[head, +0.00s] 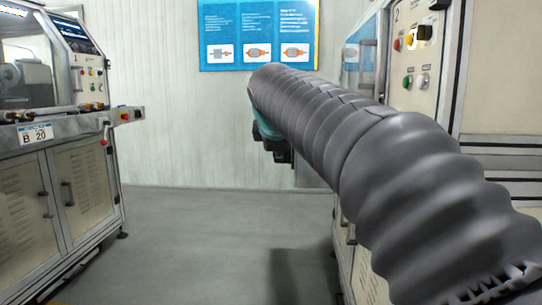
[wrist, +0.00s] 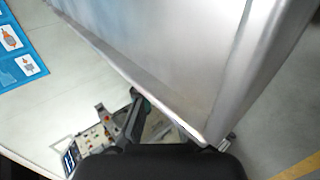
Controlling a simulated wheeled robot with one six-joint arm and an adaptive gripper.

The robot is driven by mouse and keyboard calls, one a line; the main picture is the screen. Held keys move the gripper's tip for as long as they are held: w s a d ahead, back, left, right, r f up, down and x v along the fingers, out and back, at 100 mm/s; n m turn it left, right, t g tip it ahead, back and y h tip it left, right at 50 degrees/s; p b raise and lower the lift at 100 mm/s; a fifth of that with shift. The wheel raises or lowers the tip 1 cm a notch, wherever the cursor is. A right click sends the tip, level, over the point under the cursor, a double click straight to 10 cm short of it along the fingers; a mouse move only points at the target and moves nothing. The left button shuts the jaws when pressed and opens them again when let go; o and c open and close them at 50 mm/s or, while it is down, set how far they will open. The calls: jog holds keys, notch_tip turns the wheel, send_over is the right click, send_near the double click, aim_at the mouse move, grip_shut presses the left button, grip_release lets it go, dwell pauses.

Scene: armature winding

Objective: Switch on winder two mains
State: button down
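The winder marked 2 (head: 483,95) stands at the right of the head view, partly hidden behind my arm. Its cream control panel (head: 426,65) carries a yellow, a red, a green and a white button, and a dark rotary switch (head: 424,33) on a pale plate. I cannot read the switch's setting. My gripper (head: 281,153) shows only as a small dark shape under the far end of my arm, left of the panel and apart from it. Its fingers are not clear in the wrist view, where a dark shape fills the bottom edge.
A blue poster (head: 258,35) hangs on the back wall. Grey floor (head: 190,240) between the machines is clear. A large pale metal-edged panel (wrist: 185,50) is close in the wrist view.

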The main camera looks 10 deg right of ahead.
jog(key=shift+r+p, duration=0.7)
jog(key=shift+r, duration=0.15)
jog(key=s+a, duration=0.2)
jog(key=s, duration=0.4)
jog(key=s+a+r+b, duration=0.1)
jog(key=s+a, duration=0.1)
jog(key=s, duration=0.5)
jog(key=shift+a, duration=0.3)
jog(key=shift+r, duration=0.1)
